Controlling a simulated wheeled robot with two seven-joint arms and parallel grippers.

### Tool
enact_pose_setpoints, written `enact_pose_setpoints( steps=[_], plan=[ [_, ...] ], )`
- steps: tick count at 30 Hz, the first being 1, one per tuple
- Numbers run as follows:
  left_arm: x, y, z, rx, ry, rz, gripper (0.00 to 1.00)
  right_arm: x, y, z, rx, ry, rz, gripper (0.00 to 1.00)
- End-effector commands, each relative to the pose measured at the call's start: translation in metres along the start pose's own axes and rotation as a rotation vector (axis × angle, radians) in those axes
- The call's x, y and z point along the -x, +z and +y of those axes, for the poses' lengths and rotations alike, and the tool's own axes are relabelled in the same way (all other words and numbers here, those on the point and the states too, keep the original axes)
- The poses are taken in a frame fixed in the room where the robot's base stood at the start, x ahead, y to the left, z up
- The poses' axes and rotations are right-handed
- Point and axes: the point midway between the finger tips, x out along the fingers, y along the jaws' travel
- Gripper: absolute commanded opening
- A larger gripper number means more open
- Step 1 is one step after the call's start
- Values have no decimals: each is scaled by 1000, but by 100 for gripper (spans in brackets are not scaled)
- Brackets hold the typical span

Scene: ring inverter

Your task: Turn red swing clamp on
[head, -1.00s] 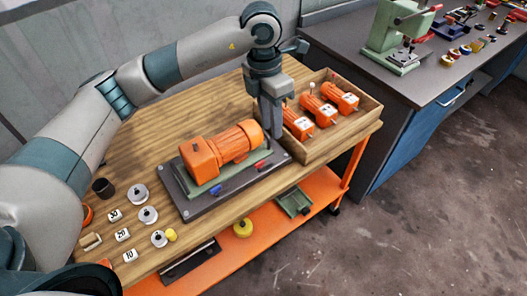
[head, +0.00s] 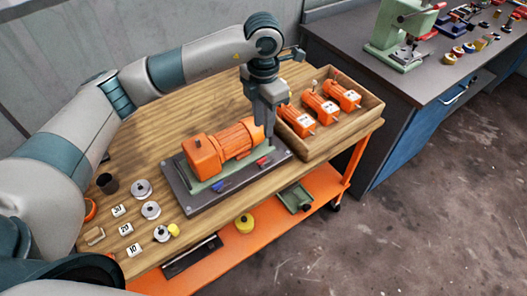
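An orange motor (head: 222,147) lies on a green and dark grey base plate (head: 200,201) on the wooden table. At the plate's front edge are a blue clamp handle (head: 219,186) on the left and a red swing clamp handle (head: 263,161) on the right. My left gripper (head: 267,134) points down at the motor's right end, just behind and above the red handle. Its fingers look close together, but the gap between them is too small to judge. I cannot tell whether it touches the motor or clamp. My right gripper is not seen.
A wooden tray (head: 336,139) with several small orange motors stands right of the plate. Weights, number blocks and a dark cup (head: 107,183) lie at the left. A grey workbench (head: 350,45) with a green press (head: 402,35) stands at the back right.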

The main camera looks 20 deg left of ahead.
Motion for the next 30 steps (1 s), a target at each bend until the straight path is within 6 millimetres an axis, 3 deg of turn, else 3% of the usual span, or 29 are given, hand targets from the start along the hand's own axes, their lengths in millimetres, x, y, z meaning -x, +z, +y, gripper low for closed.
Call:
enact_pose_setpoints(
  steps=[18,24,30],
  plan=[
    [-107,-1,-1,0,-2,3,26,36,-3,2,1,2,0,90],
    [-128,0,0,1,-1,1,26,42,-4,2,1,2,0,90],
    [-136,0,0,-1,0,0,26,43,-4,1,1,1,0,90]
  ],
)
